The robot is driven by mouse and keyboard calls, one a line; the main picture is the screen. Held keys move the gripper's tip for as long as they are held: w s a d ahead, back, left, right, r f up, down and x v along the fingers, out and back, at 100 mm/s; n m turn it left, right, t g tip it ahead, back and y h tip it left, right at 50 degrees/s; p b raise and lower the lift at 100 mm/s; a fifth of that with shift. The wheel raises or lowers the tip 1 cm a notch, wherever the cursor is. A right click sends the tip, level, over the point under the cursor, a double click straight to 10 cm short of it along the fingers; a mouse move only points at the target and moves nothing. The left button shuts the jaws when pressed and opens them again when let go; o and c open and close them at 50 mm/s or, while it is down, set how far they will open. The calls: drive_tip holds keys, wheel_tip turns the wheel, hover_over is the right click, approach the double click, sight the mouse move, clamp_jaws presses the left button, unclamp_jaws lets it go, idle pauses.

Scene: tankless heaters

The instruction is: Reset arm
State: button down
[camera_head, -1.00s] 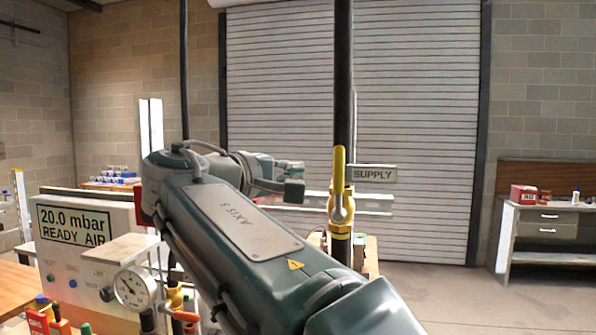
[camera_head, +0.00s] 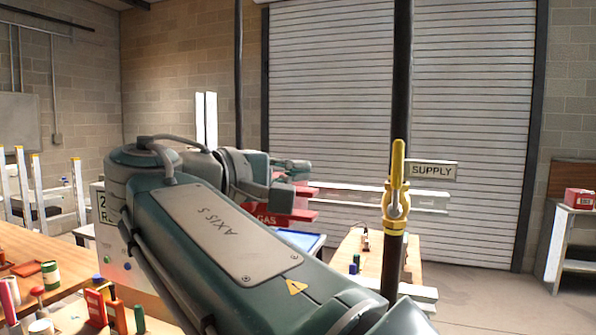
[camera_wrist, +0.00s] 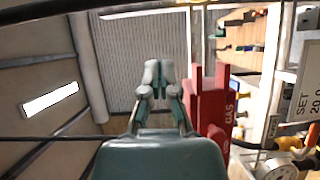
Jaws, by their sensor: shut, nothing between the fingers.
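My arm reaches from the bottom right of the head view toward the left, then folds back to the right at its far end. My gripper (camera_head: 290,178) is at that end, in front of a red part marked GAS (camera_head: 302,208), which it partly hides. In the wrist view my gripper (camera_wrist: 158,75) is shut, its two fingers together with nothing held. There the red GAS part (camera_wrist: 212,112) stands just right of the fingers. I cannot tell whether they touch.
A yellow-handled valve (camera_head: 397,185) with a SUPPLY sign (camera_head: 432,171) sits on a dark vertical pipe, right of my arm. A wooden table (camera_head: 362,258) stands behind. Bottles and tools crowd the bench (camera_head: 70,318) at lower left. Floor at right (camera_head: 500,290) is clear.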

drive_tip(key=s+d+f+g+y, duration=0.35)
drive_tip(key=d+f+y, duration=0.25)
drive_tip(key=d+f, duration=0.95)
drive_tip(key=s+d+f+m+g+y, duration=0.1)
drive_tip(key=s+f+m+y, duration=0.2)
drive_tip(key=s+f, duration=0.4)
drive_tip(key=s+d+f+m+g+y, duration=0.1)
drive_tip(key=s+f+m+y, duration=0.3)
drive_tip(key=f, duration=1.1)
drive_tip(key=shift+s+d+m+y, duration=0.3)
drive_tip(key=shift+s, duration=1.35)
drive_tip(key=shift+a, duration=0.25)
